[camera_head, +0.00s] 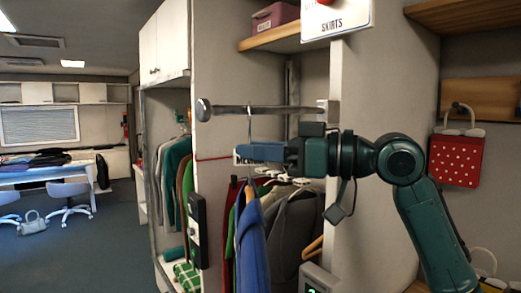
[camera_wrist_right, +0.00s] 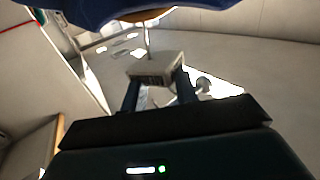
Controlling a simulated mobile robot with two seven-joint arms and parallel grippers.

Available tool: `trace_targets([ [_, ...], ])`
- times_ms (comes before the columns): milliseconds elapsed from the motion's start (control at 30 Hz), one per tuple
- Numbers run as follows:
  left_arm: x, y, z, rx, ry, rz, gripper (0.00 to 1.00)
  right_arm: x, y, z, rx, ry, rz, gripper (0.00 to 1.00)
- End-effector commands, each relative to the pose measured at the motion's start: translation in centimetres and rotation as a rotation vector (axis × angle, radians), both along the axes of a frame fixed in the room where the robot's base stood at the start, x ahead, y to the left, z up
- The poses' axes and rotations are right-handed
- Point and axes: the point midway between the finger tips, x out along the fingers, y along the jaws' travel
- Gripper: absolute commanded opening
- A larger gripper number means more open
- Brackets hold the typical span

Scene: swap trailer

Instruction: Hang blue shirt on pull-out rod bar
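The blue shirt (camera_head: 252,240) hangs on a hanger below my right gripper. The hanger's thin metal hook (camera_head: 249,122) rises above the gripper to the pull-out rod bar (camera_head: 275,109) and appears to be over it; whether it bears on the bar I cannot tell. My right gripper (camera_head: 248,153) points left, just below the bar. In the right wrist view, its fingers (camera_wrist_right: 158,88) are on both sides of a pale labelled block (camera_wrist_right: 156,68) on the hanger's stem and look shut on it. The shirt's blue cloth (camera_wrist_right: 100,10) is at that view's top edge. My left gripper is out of view.
Other clothes (camera_head: 295,225) hang close behind and beside the blue shirt. A wooden shelf (camera_head: 275,40) with a maroon box (camera_head: 272,17) is above the bar. A cabinet post (camera_head: 347,100) stands right of the bar. Open floor (camera_head: 85,255) lies at the left.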

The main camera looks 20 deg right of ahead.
Motion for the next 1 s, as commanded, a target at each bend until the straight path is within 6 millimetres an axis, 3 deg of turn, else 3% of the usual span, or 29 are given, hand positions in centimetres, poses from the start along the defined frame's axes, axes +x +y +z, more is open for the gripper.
trace_targets([
  [267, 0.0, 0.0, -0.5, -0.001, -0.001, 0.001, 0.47, -0.4, -0.7, -0.3, -0.001, 0.003, -0.001, 0.29],
  [700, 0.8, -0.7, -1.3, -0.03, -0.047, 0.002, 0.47, -5.8, -8.0, -0.4, -0.001, 0.0, -0.004, 0.29],
  [1000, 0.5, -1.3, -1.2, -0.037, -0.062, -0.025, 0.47, -7.8, -10.5, -0.1, -0.001, 0.001, -0.001, 0.29],
])
